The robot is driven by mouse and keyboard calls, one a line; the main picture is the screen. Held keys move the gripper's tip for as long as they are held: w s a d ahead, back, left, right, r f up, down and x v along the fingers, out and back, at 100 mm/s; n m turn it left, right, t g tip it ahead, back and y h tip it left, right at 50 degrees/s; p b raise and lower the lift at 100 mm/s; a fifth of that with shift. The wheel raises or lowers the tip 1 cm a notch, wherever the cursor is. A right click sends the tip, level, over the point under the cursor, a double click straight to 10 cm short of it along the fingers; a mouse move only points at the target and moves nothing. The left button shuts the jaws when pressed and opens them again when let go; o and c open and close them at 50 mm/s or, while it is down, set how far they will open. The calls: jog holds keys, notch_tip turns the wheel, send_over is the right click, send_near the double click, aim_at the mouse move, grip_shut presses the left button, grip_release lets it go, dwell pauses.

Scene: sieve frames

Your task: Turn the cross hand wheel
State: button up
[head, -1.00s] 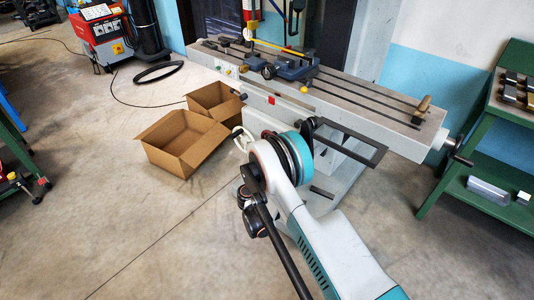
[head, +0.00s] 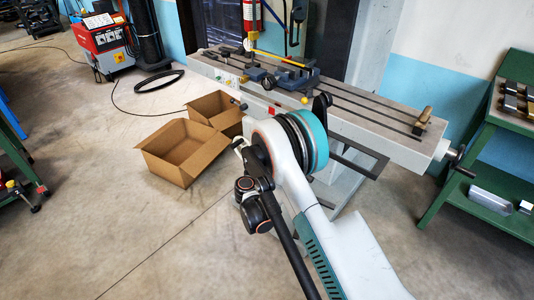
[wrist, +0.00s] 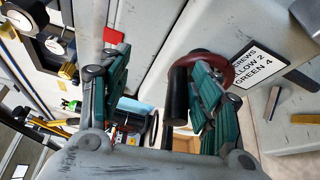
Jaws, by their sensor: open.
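The cross hand wheel seems to be the dark red ring (wrist: 214,56) in the wrist view, beside a pale machine face. A black cylindrical grip (wrist: 177,94) stands close to it and looks like its handle. My gripper (wrist: 160,62) is open, with its green ribbed fingers on either side of the black grip. The right finger overlaps the ring; I cannot tell whether they touch. The left finger is well apart from the grip. In the head view my arm hides the gripper and the wheel in front of the milling machine table (head: 375,123).
A vise (head: 285,75) sits on the machine table, and a crank (head: 460,163) is at its right end. Two open cardboard boxes (head: 165,165) stand on the floor left of my arm. A green bench (head: 490,165) is at the right. The left floor is mostly clear.

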jog(key=shift+o, duration=1.2)
jog(key=shift+d+r, duration=0.15)
jog(key=shift+r, duration=0.45)
jog(key=shift+s, duration=0.1)
jog(key=shift+o, duration=0.4)
jog(key=shift+s+a+r, duration=0.25)
jog(key=shift+s+a, duration=0.15)
jog(key=shift+a, duration=0.25)
jog(key=shift+s+a+r, duration=0.45)
jog(key=shift+s+r, duration=0.1)
jog(key=shift+s, duration=0.15)
jog(key=c, duration=0.3)
jog(key=shift+s+a+r, duration=0.65)
jog(key=shift+s+a, duration=0.55)
jog(key=shift+a, duration=0.4)
jog(key=shift+s+a+r, duration=0.7)
jog(key=shift+s+a, duration=0.5)
jog(key=shift+a, duration=0.35)
jog(key=shift+s+a+r, duration=0.65)
jog(key=shift+s+a, duration=0.55)
jog(key=shift+a, duration=0.4)
jog(key=shift+d, duration=0.1)
